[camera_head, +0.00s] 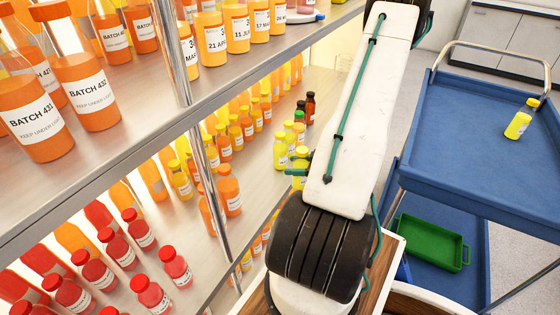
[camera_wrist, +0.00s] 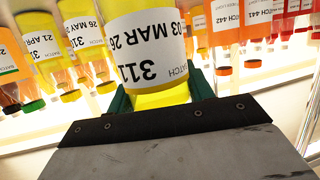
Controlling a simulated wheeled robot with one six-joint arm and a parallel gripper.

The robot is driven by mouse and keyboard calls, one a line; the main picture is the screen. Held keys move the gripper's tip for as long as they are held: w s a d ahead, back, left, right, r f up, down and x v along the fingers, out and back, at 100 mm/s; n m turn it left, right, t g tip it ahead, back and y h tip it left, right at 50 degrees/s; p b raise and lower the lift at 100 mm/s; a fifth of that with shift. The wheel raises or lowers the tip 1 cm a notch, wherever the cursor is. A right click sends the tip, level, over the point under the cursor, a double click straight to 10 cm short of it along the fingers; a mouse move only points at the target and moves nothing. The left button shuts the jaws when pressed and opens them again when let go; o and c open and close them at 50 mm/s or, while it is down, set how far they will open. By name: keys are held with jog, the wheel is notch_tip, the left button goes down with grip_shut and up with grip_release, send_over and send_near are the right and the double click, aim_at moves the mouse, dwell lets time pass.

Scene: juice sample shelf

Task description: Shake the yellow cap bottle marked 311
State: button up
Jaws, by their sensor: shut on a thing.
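The yellow bottle marked 311 (camera_wrist: 150,45) fills the upper middle of the wrist view, its label upside down in the picture. My gripper (camera_wrist: 160,95) has its green fingers shut on this bottle, one on each side. The neighbouring bottles also show caps downward in the wrist view, so the bottle appears roughly upright like them. In the head view, green finger parts of my gripper (camera_head: 298,172) show beside the arm at a yellow bottle (camera_head: 300,162) by the middle shelf. My arm hides much of that area. Whether the bottle touches the shelf is unclear.
Several yellow, green-capped and dark bottles stand close by on the middle shelf (camera_head: 262,185). A metal post (camera_head: 212,185) rises at the shelf front. A blue cart (camera_head: 470,150) at right carries one yellow bottle (camera_head: 519,120); a green tray (camera_head: 432,243) sits lower.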

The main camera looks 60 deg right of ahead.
aim_at(301, 157)
jog(key=shift+s+r, duration=0.1)
jog(key=shift+s, duration=0.5)
jog(key=shift+s+r, duration=0.35)
jog(key=shift+r, duration=1.65)
